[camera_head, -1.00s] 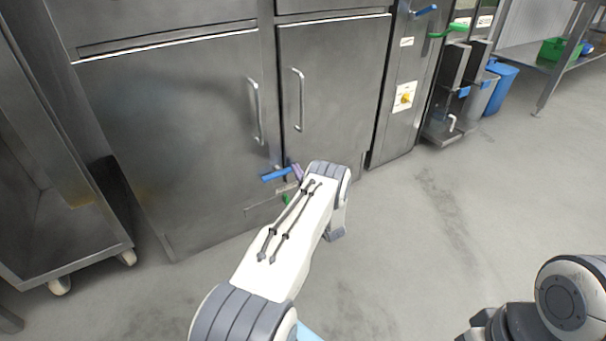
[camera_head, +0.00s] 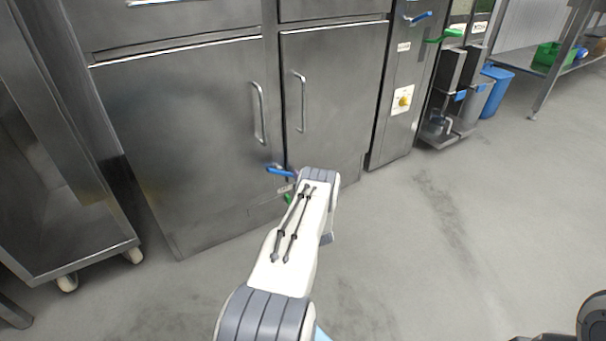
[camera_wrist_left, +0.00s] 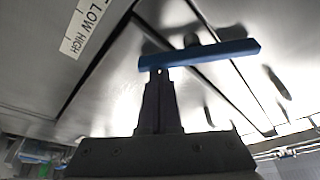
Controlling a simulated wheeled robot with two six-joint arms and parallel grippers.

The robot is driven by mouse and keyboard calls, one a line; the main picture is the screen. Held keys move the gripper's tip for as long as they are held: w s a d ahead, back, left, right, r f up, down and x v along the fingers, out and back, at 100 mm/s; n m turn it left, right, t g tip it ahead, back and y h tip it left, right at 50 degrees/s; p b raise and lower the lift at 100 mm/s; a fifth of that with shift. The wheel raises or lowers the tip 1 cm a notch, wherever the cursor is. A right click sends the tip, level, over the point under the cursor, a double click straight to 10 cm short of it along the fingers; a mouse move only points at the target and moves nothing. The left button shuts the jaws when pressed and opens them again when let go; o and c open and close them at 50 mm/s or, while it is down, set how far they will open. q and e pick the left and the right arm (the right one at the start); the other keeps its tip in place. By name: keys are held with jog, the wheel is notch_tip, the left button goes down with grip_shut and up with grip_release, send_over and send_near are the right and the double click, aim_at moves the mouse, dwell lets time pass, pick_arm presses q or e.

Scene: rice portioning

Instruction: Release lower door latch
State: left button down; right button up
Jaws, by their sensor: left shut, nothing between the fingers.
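The lower door latch is a blue lever (camera_head: 279,170) low on the steel cabinet front, near the seam between two doors. In the left wrist view the blue lever (camera_wrist_left: 215,54) runs across the upper middle. My left gripper (camera_wrist_left: 159,73) is shut and empty, its fingertips at the lever's left end. They overlap the lever's lower edge in the picture; I cannot tell if they touch. In the head view my left forearm hides most of this gripper. My right gripper is not in view.
The left door (camera_head: 185,130) and right door (camera_head: 333,95) look closed, each with a vertical bar handle. A wheeled steel rack (camera_head: 95,262) stands at the left. A green piece (camera_head: 287,198) shows beneath the lever. Grey floor (camera_head: 440,240) is free at the right.

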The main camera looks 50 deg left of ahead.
pick_arm(q)
jog(key=s+d+f+m+h+p, duration=0.2)
jog(key=s+d+m+p, duration=0.1)
jog(key=d+m+p, duration=0.5)
jog(key=shift+s+d+m+t+h, duration=0.2)
jog(key=shift+d+m+t+h, duration=0.1)
jog(key=shift+d+t+h, duration=0.15)
dwell(0.8)
jog(key=shift+f, duration=0.1)
